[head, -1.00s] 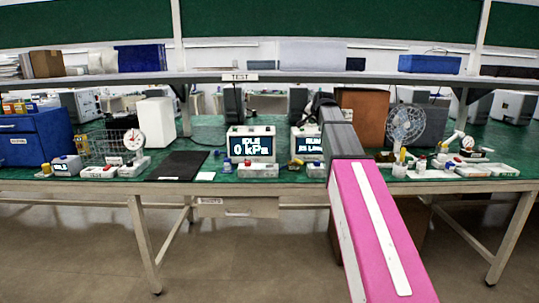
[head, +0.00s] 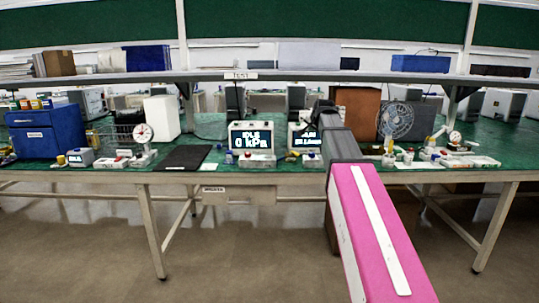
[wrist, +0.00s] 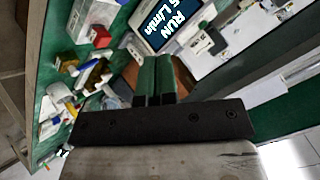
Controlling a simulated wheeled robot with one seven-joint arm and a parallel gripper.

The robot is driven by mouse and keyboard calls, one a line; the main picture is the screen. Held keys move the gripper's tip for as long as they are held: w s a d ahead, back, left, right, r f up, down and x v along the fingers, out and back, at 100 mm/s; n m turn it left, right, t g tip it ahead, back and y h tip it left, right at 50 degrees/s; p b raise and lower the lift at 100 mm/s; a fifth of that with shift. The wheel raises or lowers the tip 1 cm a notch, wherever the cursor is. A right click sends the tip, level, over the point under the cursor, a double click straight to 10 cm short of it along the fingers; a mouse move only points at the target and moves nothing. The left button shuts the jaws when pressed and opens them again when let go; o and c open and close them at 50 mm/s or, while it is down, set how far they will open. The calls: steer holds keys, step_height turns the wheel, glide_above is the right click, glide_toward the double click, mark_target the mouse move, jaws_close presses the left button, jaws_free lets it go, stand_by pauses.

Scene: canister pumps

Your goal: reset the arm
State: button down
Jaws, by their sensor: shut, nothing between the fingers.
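My gripper shows in the wrist view (wrist: 155,80), with its two green fingers together and nothing between them. The wrist view is tilted, and the fingers point toward the bench top, near a display unit (wrist: 165,22) reading RUN and L/min. In the head view my pink arm reaches forward from the lower right to the bench, beside the RUN display unit (head: 303,140). The gripper's fingertips are hidden behind the arm there. An IDLE 0 kPa display unit (head: 251,142) stands to the left of it.
A green-topped bench (head: 220,165) runs across the view under a shelf (head: 130,79). A blue drawer box (head: 45,135), dial gauges (head: 145,133), a black mat (head: 186,158), a fan (head: 396,121) and a brown box (head: 357,110) stand on it. The floor in front is clear.

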steer(key=s+f+n+g, duration=0.1)
steer(key=s+f, duration=0.2)
steer(key=f, duration=0.4)
steer(key=s+f+n+g, duration=0.1)
steer(key=s+f, duration=0.2)
steer(key=f, duration=0.4)
steer(key=s+f+n+g, duration=0.5)
steer(key=s+f+g, duration=0.3)
steer(key=s+f, duration=2.1)
steer(key=shift+s+a+f+h, duration=0.25)
steer(key=shift+s+f+h, duration=0.15)
steer(key=shift+f, duration=0.2)
